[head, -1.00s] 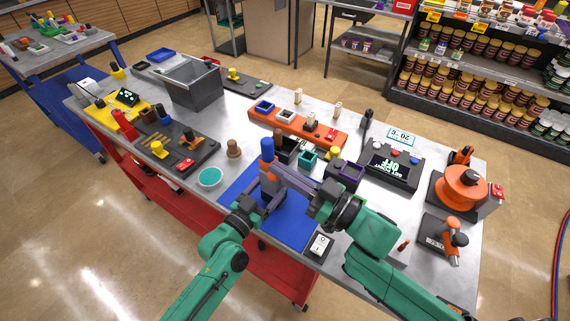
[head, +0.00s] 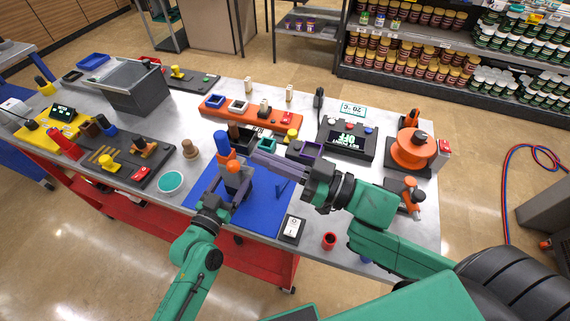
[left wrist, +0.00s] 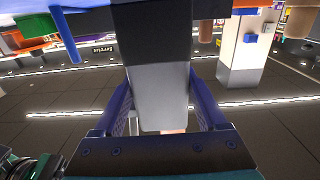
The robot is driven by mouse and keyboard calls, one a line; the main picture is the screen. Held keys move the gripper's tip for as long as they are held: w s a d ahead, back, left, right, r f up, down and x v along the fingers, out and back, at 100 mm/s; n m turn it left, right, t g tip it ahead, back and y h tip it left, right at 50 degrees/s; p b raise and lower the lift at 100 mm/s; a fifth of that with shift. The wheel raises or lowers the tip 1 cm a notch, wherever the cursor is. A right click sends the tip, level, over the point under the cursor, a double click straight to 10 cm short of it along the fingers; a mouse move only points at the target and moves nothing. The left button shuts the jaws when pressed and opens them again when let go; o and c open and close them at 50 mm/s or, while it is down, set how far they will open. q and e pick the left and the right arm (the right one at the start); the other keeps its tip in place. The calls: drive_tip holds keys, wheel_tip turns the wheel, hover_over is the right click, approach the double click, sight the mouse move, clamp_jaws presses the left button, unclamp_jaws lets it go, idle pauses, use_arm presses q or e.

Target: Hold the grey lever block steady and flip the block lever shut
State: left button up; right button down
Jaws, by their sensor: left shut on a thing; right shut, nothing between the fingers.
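The grey lever block (head: 237,187) stands at the left of the blue mat (head: 268,218), with an orange part (head: 233,167) at its top. The block lever (head: 222,144), with a thick blue handle, stands up from it, leaning slightly left. My left gripper (head: 229,196) is shut on the block from the near side. In the left wrist view the grey block (left wrist: 160,88) fills the gap between the fingers; the lever is not clearly seen there. My right gripper (head: 256,160) is shut and empty, its fingertips just right of the lever and block top; contact cannot be told.
An orange tray (head: 215,106) and a purple bin (head: 305,150) stand behind the mat. A teal bowl (head: 170,182) and a wooden peg (head: 190,149) stand to the left.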

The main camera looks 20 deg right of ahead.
use_arm(q)
drive_tip(key=o, duration=1.6)
use_arm(e)
drive_tip(key=v, duration=0.3)
drive_tip(key=shift+s+d, duration=0.2)
drive_tip(key=shift+s, duration=0.05)
